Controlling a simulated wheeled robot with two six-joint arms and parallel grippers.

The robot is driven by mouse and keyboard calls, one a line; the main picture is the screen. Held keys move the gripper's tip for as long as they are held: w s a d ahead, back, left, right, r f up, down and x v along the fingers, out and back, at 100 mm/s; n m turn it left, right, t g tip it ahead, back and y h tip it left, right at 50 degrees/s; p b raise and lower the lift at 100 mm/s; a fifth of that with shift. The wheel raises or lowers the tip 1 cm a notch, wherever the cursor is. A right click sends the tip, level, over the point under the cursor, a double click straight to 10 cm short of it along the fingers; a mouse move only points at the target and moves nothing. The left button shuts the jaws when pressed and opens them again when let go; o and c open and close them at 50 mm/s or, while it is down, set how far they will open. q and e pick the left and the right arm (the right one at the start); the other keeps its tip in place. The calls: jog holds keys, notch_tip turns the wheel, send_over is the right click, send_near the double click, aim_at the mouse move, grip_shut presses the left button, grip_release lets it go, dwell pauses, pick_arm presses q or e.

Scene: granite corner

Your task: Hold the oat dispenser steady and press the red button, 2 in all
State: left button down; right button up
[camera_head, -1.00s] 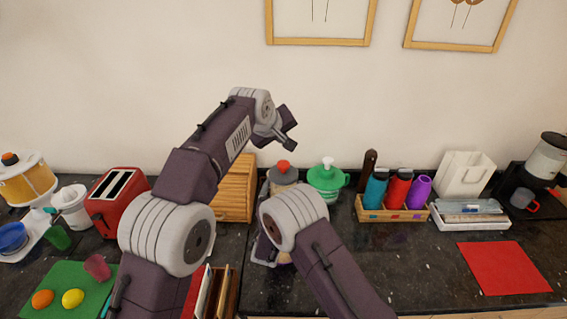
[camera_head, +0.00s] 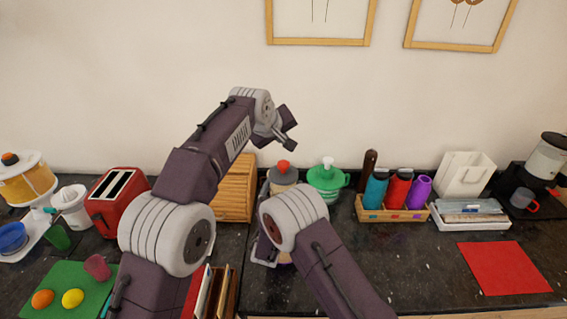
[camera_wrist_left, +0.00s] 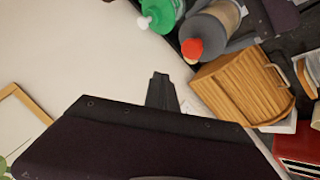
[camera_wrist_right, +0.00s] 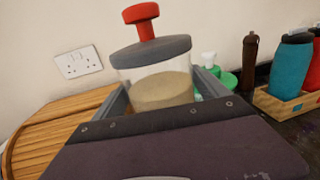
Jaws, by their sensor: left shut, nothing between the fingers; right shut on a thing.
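The oat dispenser (camera_head: 281,182) stands on the counter behind my right forearm, which hides its lower part. It has a clear body with oats (camera_wrist_right: 160,90), a grey lid (camera_wrist_right: 152,50) and a red button (camera_wrist_right: 141,19) on top. The button stands up clear of the lid, with nothing touching it. My right gripper (camera_wrist_right: 163,92) is shut around the dispenser's body below the lid. My left gripper (camera_head: 289,145) is shut and empty, raised in the air above the dispenser. In the left wrist view its fingers (camera_wrist_left: 161,90) are apart from the red button (camera_wrist_left: 192,48).
A wooden tray of bottles (camera_head: 391,214) is further right. The counter in front of that tray is clear.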

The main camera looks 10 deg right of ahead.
aim_at(282, 165)
pick_arm(q)
jog(key=shift+s+a+r, duration=0.1)
jog(key=shift+s+r, duration=0.05)
jog(key=shift+s, duration=0.1)
notch_tip(282, 165, up, 4)
jog(key=shift+w+f, duration=0.1)
jog(key=shift+f, duration=0.1)
jog(key=shift+f, duration=4.4)
jog(key=shift+f, duration=0.1)
jog(key=shift+w+f, duration=0.1)
jog(key=shift+f, duration=0.25)
